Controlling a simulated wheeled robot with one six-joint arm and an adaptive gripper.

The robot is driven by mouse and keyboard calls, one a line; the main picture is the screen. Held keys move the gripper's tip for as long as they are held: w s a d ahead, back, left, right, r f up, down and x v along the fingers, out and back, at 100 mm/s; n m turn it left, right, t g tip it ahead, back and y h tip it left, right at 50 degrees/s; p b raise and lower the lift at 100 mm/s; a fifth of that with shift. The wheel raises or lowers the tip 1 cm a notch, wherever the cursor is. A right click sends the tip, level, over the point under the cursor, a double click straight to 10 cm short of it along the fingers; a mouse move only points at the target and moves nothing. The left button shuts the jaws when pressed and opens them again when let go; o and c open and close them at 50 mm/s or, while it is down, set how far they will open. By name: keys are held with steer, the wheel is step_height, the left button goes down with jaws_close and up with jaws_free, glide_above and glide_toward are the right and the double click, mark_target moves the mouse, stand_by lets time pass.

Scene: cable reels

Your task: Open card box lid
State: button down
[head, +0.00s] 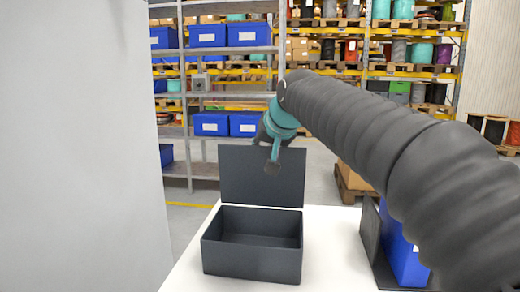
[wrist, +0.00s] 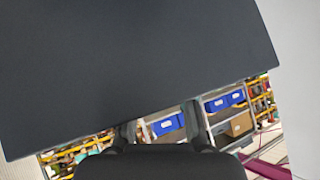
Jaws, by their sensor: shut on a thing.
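The dark grey card box (head: 252,262) stands on the white table with its inside visible and empty. Its lid (head: 240,180) stands upright along the back edge, and the lid's flat face fills the upper part of the wrist view (wrist: 130,65). My gripper (head: 272,162) is at the top edge of the lid, with one finger in front of its face. In the wrist view my gripper's fingers (wrist: 160,130) reach the lid's edge from below, shut on the lid. The exact contact is partly hidden.
A blue bin (head: 402,250) stands at the right of the white table (head: 335,250), beside a dark panel and under my arm. A pale wall fills the left. Shelves with blue bins (head: 207,37) and reels stand behind. The table between box and bin is clear.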

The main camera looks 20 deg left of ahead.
steer(key=shift+w+d+f, duration=0.1)
steer(key=shift+d+f, duration=0.05)
steer(key=shift+f, duration=0.35)
steer(key=shift+w+d+f, duration=0.1)
steer(key=shift+f, duration=0.4)
steer(key=c, duration=0.9)
jaws_free()
steer(key=shift+w+d, duration=0.1)
steer(key=shift+d, duration=0.05)
steer(key=shift+c, duration=0.2)
steer(key=shift+r, duration=0.1)
steer(key=shift+r, duration=0.15)
steer(key=d+r, duration=0.3)
steer(key=r, duration=0.4)
steer(key=d+r, duration=0.3)
steer(key=r, duration=0.5)
